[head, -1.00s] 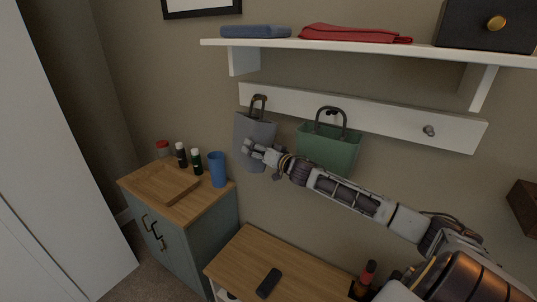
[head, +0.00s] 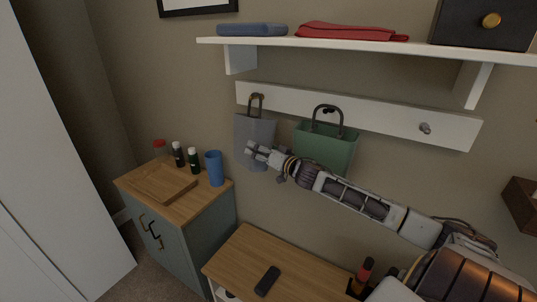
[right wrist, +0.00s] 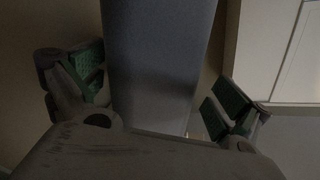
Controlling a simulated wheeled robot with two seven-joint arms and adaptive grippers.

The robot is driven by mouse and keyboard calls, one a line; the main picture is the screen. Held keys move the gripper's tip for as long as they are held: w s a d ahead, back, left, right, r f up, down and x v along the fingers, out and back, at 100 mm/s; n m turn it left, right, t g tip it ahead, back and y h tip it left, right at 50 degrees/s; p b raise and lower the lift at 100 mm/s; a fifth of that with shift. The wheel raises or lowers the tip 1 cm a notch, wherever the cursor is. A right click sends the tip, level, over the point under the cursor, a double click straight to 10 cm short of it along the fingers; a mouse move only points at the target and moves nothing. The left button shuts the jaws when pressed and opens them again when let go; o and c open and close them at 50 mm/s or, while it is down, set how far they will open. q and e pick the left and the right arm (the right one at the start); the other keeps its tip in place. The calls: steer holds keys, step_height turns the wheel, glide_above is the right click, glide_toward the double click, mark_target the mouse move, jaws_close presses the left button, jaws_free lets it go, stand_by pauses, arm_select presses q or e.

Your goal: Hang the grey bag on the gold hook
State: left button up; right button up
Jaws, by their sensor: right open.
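The grey bag (head: 255,130) hangs upright against the white hook rail (head: 380,121), its dark handle up at the gold hook (head: 258,97) at the rail's left end. The handle's loop overlaps the hook in the head view. My right gripper (head: 257,153) is open in front of the bag's lower half. In the right wrist view the bag (right wrist: 158,60) stands between the two spread fingers (right wrist: 160,95), with gaps on both sides. The fingers do not grip it. My left gripper is not in view.
A green bag (head: 325,148) hangs on the middle hook, just behind my right forearm. The silver hook (head: 425,128) at right is empty. A shelf (head: 400,47) with folded cloths is above. A cabinet with a wooden tray (head: 163,184) and a blue cup (head: 214,168) stands lower left.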

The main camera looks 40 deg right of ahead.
steer(key=shift+s+d, duration=0.15)
steer(key=shift+s, duration=0.85)
steer(key=shift+s+d, duration=0.1)
steer(key=shift+s, duration=0.9)
steer(key=shift+s, duration=0.1)
steer(key=shift+f, duration=0.1)
